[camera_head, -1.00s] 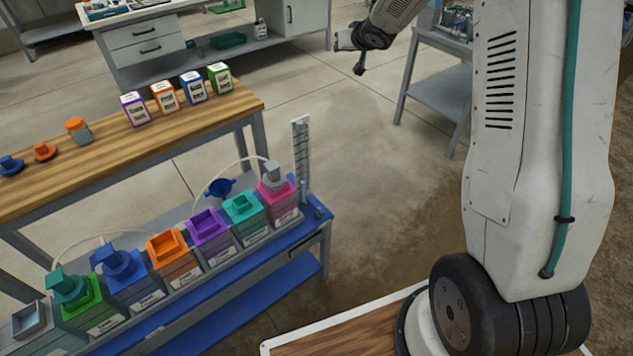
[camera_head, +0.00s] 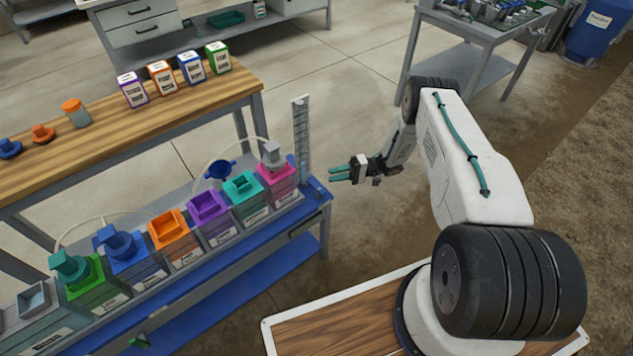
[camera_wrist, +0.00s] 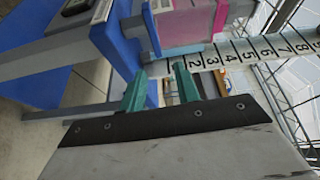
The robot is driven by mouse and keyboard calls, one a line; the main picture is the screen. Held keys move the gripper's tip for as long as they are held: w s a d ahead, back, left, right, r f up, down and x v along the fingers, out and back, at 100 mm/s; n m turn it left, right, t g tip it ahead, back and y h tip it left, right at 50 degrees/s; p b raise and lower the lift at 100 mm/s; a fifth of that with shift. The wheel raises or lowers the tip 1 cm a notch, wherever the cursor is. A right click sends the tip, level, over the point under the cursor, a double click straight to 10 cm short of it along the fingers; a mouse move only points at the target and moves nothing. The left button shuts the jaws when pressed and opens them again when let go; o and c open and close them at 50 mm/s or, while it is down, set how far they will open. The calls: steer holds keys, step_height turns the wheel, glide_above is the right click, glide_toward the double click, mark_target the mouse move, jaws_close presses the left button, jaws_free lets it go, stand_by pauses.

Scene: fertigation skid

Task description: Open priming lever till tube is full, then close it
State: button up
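My gripper (camera_head: 341,173) is off the right end of the blue-topped skid (camera_head: 315,205), with its two teal fingers pointing left and apart. In the wrist view the fingers (camera_wrist: 160,82) are also spread, with nothing held between them. The clear graduated tube (camera_head: 300,135) stands upright at the skid's right end. Its numbered scale (camera_wrist: 245,52) crosses the wrist view just beyond the fingertips. The pink tank (camera_head: 280,180) is beside the tube, and its side (camera_wrist: 185,22) shows in the wrist view. I cannot make out the priming lever clearly, nor the liquid level in the tube.
Orange (camera_head: 172,235), purple (camera_head: 208,212) and teal (camera_head: 245,193) tanks line the skid. A wooden bench (camera_head: 120,130) with small labelled containers stands behind. A grey table (camera_head: 480,35) stands at the back right. The floor right of the skid is clear.

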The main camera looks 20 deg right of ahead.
mark_target(316, 190)
steer(key=shift+g, duration=0.3)
steer(key=a, duration=0.7)
steer(key=shift+s+a+f, duration=0.15)
steer(key=shift+a+f, duration=0.1)
steer(key=shift+a, duration=0.15)
jaws_close()
